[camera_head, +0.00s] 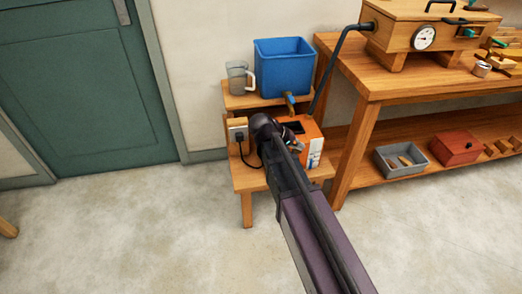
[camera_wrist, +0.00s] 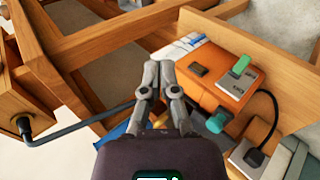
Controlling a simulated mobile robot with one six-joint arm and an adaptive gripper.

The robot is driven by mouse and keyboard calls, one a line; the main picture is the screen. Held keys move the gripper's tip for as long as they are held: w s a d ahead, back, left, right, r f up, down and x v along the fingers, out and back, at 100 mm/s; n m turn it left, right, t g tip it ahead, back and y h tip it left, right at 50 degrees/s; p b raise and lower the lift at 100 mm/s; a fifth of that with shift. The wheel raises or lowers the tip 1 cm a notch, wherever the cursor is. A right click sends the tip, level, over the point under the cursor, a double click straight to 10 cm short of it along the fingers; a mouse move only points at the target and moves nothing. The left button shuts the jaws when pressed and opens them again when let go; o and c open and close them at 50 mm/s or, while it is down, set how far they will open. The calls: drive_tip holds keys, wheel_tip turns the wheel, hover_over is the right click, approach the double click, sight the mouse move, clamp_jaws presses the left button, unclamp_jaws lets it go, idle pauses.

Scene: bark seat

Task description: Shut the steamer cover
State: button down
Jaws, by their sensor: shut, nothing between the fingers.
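The steamer (camera_head: 311,133), an orange box, stands on the lower step of a small wooden stand. In the wrist view the steamer (camera_wrist: 208,91) shows a dark piece, a green switch (camera_wrist: 240,66) and a teal knob (camera_wrist: 219,121). A dark patch (camera_head: 295,127) shows on its top in the head view; I cannot tell whether it is the cover or an opening. My gripper (camera_wrist: 160,70) is shut and empty in front of the steamer. In the head view my arm hides part of the steamer, and my gripper (camera_head: 297,146) is small there.
A blue tub (camera_head: 284,68) and a grey jug (camera_head: 238,77) stand on the upper step. A socket with a black plug (camera_head: 239,136) is left of my arm. A dark hose (camera_head: 335,70) runs to a wooden box (camera_head: 400,30) on the workbench (camera_head: 375,85). The floor in front is clear.

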drive_tip(key=w+a+f+n+t+h+b, duration=0.2)
drive_tip(key=a+f+t+b, duration=0.2)
drive_tip(key=a+b, duration=0.6)
drive_tip(key=w+a+f+n+t+h+b, duration=0.2)
drive_tip(key=w+a+f+t+b, duration=0.1)
drive_tip(key=a+b, duration=0.7)
drive_tip(key=a+f+t, duration=0.1)
drive_tip(key=a+f, duration=0.1)
drive_tip(key=a, duration=0.2)
drive_tip(key=shift+a, duration=0.25)
drive_tip(key=shift+w+d, duration=0.1)
drive_tip(key=s+d+x, duration=0.2)
drive_tip(key=x, duration=1)
drive_tip(key=shift+w+d+r, duration=0.2)
drive_tip(key=shift+w+r, duration=0.05)
drive_tip(key=shift+r, duration=0.1)
